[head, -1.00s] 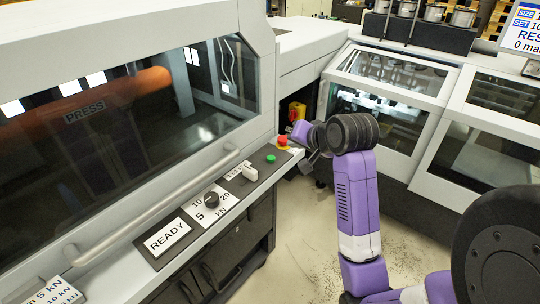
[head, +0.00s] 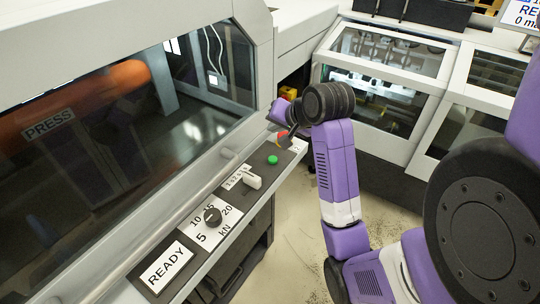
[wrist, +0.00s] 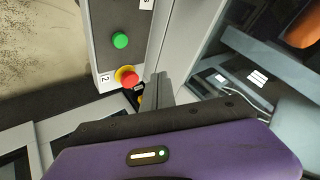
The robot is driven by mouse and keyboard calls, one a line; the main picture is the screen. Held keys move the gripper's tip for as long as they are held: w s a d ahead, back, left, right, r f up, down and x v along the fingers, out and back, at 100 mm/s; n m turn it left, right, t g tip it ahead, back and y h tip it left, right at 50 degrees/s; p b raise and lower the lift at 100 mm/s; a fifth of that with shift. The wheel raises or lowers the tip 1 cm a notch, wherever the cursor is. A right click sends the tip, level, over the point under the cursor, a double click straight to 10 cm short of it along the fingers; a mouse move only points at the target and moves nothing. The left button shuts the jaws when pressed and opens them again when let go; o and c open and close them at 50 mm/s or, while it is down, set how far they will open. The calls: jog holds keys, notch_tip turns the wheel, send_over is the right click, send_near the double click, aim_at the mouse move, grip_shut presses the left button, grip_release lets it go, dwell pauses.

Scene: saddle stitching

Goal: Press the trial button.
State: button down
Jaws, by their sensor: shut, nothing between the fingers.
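A green button (head: 272,160) sits on the dark control strip along the front edge of the press. It also shows in the wrist view (wrist: 120,40). Beyond it on the strip is a red button (head: 281,139), seen on a yellow base in the wrist view (wrist: 126,77). I can read no word "trial" on either button. My gripper (head: 290,131) is shut and empty, near the red button at the far end of the strip, and partly overlaps it in the head view. In the wrist view its fingers (wrist: 159,88) show beside the red button; contact cannot be told.
Nearer on the strip are a white lever switch (head: 252,181), a black kN dial (head: 212,216) and a READY display (head: 167,267). A long handrail (head: 179,211) runs along the press window. A glazed machine (head: 385,75) stands behind; open floor lies to the strip's right.

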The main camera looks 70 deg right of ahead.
jog(key=shift+f, duration=0.15)
jog(key=b, duration=0.7)
send_over(275, 160)
notch_tip(275, 160, down, 7)
jog(key=shift+a+f, duration=0.15)
jog(key=shift+f, duration=0.6)
jog(key=shift+f, duration=0.2)
dwell(1.1)
jog(key=shift+f, duration=0.2)
jog(key=shift+f, duration=0.55)
dwell(1.0)
jog(key=shift+r+p, duration=0.95)
jog(key=shift+p, duration=0.15)
